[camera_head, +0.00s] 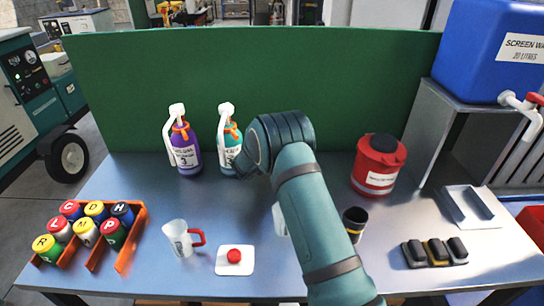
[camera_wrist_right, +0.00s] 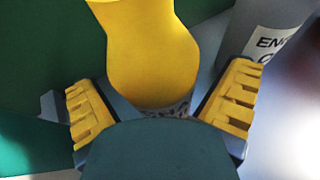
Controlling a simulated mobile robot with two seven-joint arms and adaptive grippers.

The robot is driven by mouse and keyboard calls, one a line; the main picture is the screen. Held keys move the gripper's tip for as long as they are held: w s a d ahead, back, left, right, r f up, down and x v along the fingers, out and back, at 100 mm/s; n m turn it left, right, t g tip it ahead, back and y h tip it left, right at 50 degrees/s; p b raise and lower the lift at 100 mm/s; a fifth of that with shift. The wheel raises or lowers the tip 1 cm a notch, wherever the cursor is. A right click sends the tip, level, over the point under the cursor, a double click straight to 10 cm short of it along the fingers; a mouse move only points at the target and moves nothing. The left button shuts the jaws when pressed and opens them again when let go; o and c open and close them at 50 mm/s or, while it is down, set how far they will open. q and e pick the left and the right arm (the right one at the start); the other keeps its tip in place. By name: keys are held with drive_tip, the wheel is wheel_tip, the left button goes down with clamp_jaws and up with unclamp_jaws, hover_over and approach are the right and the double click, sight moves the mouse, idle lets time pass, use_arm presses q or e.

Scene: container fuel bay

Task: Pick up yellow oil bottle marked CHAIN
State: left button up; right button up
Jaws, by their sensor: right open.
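A yellow bottle (camera_wrist_right: 155,50) stands between the fingers of my right gripper (camera_wrist_right: 158,108) in the wrist view. The gripper is open, with one finger on each side of the bottle. A strip of its label (camera_wrist_right: 172,110) shows, but my own gripper body hides most of it, so I cannot read the word. My left gripper is not in view.
A grey container with a partly cut-off label (camera_wrist_right: 265,45) stands right of the yellow bottle. Purple (camera_head: 185,150) and teal (camera_head: 228,150) spray bottles, a red can (camera_head: 377,165), a jug (camera_head: 178,240) and an orange rack (camera_head: 128,250) share the bench. A green panel (camera_head: 330,80) closes its back.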

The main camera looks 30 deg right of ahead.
drive_tip(key=c, duration=1.4)
drive_tip(key=shift+r, duration=0.15)
